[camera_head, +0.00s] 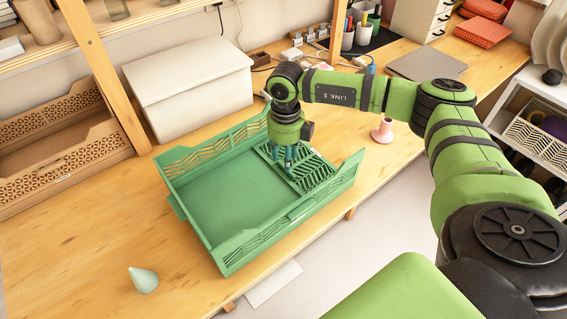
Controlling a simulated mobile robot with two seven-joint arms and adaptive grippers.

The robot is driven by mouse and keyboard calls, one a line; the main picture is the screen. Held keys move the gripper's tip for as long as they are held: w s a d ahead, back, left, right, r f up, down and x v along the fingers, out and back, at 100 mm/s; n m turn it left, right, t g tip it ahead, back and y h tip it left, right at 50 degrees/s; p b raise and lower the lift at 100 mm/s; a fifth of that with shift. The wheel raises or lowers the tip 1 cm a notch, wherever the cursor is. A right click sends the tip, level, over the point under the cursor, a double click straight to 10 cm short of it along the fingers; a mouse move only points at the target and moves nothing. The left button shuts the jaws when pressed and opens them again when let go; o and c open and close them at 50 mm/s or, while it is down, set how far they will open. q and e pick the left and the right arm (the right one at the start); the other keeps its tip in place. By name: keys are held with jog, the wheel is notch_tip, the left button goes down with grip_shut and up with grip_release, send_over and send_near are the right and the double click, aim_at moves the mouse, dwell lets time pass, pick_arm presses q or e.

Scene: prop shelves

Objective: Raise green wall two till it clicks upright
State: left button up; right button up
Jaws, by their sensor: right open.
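The green folding crate (225,195) sits on the wooden table. My left gripper is out of view.
A white lidded box (190,90) stands behind the crate. A brown slotted crate (60,140) is at the left, and a shelf post (105,75) rises beside it. A pink object (383,131) stands to the right.

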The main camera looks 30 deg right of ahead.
aim_at(300, 162)
notch_tip(300, 162, down, 3)
jog(key=shift+r, duration=0.2)
jog(key=shift+f+p, duration=0.3)
jog(key=shift+f, duration=0.45)
grip_shut()
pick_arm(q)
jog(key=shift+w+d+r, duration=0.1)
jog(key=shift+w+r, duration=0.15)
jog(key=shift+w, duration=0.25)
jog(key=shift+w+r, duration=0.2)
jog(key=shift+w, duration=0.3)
